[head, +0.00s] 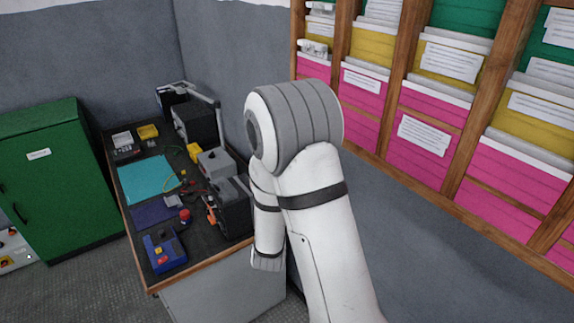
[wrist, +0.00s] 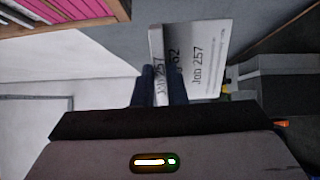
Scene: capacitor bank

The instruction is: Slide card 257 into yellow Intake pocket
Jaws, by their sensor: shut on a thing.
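In the wrist view, my gripper (wrist: 162,85) is shut on a pale card (wrist: 208,62), with its dark fingers on either side of the card's lower part. The card stands up beyond the fingers and its face reads "Job 257". A narrow strip of it left of the face also carries print, partly hidden by the fingers. In the head view, my arm covers the gripper and card. Yellow pockets (head: 447,62) show in the wooden rack on the right wall, another yellow one (head: 530,117) further right. Their labels are too small to read, so I cannot tell which is Intake.
Pink pockets (head: 417,145) and green pockets (head: 468,16) share the wooden rack (head: 388,75). A cluttered workbench (head: 140,225) with black boxes and a blue device (head: 165,250) stands left of my arm. A green cabinet (head: 50,180) stands far left.

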